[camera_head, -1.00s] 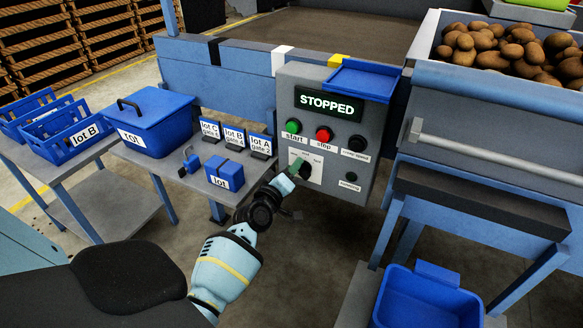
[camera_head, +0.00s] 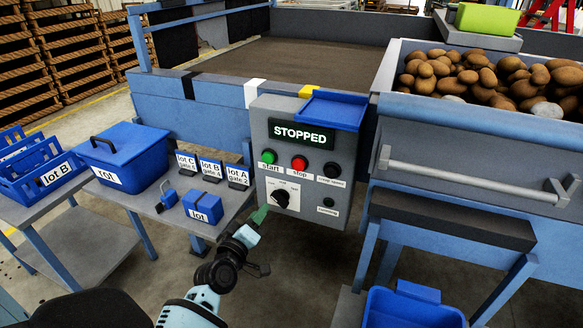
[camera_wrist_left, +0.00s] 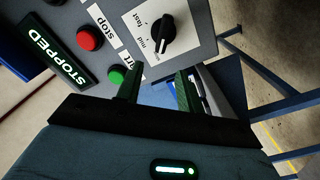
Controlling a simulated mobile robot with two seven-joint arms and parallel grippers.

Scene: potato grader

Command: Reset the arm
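My left arm comes in from below in the head view, with its gripper (camera_head: 260,214) just left of and below the black speed knob (camera_head: 281,198) on the grey control box (camera_head: 340,180). The wrist view shows the two green fingers (camera_wrist_left: 157,82) apart with nothing between them. The knob (camera_wrist_left: 162,35) stands clear of the fingers there, on its white dial plate. The display (camera_head: 303,134) reads STOPPED. A green start button (camera_head: 268,157) and a red stop button (camera_head: 299,162) sit above the dial. My right gripper is not in view.
A side table left of the box holds a lidded blue rot bin (camera_head: 128,160), lot signs (camera_head: 211,168) and a small blue lot box (camera_head: 203,207). A blue bin (camera_head: 412,308) stands low at right. Potatoes (camera_head: 480,75) fill the hopper behind.

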